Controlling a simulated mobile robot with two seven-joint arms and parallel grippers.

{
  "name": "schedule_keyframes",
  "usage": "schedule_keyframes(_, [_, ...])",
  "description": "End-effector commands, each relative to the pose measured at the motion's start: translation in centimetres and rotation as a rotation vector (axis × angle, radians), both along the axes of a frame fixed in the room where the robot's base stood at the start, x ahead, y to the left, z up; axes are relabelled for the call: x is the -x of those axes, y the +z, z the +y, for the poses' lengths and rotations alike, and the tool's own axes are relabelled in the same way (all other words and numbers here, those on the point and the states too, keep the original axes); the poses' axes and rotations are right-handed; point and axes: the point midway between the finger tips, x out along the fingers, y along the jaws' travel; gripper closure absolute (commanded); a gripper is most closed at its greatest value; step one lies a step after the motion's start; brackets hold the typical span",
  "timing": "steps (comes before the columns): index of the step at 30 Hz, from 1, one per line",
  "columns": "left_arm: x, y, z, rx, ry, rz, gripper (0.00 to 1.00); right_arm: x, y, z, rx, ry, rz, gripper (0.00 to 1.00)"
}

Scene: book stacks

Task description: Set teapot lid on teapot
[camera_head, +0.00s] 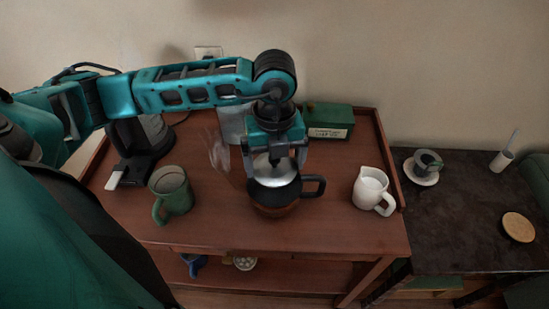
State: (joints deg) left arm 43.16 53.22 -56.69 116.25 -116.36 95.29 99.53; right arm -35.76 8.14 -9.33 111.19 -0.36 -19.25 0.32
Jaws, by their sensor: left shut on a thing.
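The teapot (273,200) is dark with a brownish lower body and a black handle pointing right; it stands upright near the front middle of the wooden table. A silver domed lid (272,174) is at the teapot's mouth, under my left gripper (275,158). The gripper points down from above and is shut on the lid. I cannot tell whether the lid touches the rim or hangs just above it. My right gripper is not in view.
A green mug (171,193) stands left of the teapot, and a white pitcher (371,190) stands right. Behind are a green box (329,121) and a grey canister (233,124), partly hidden. A black appliance (134,155) is at the back left. The wooden table (335,225) has free room in front.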

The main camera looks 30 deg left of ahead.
Motion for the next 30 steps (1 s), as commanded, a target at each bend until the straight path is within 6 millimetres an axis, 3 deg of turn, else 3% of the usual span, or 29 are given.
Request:
schedule_keyframes(11, [0.0, -0.1, 0.0, 0.000, 0.000, 0.000, 0.35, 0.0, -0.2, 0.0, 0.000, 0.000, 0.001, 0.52])
schedule_keyframes(12, [0.0, -0.1, 0.0, 0.000, 0.000, 0.000, 0.02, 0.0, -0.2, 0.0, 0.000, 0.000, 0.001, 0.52])
schedule_keyframes(13, [0.0, -0.1, 0.0, 0.000, 0.000, 0.000, 0.00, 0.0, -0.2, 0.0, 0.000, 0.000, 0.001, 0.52])
schedule_keyframes(30, [0.0, 0.8, 0.0, 0.001, 0.000, -0.001, 0.00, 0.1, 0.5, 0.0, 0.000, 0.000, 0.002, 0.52])
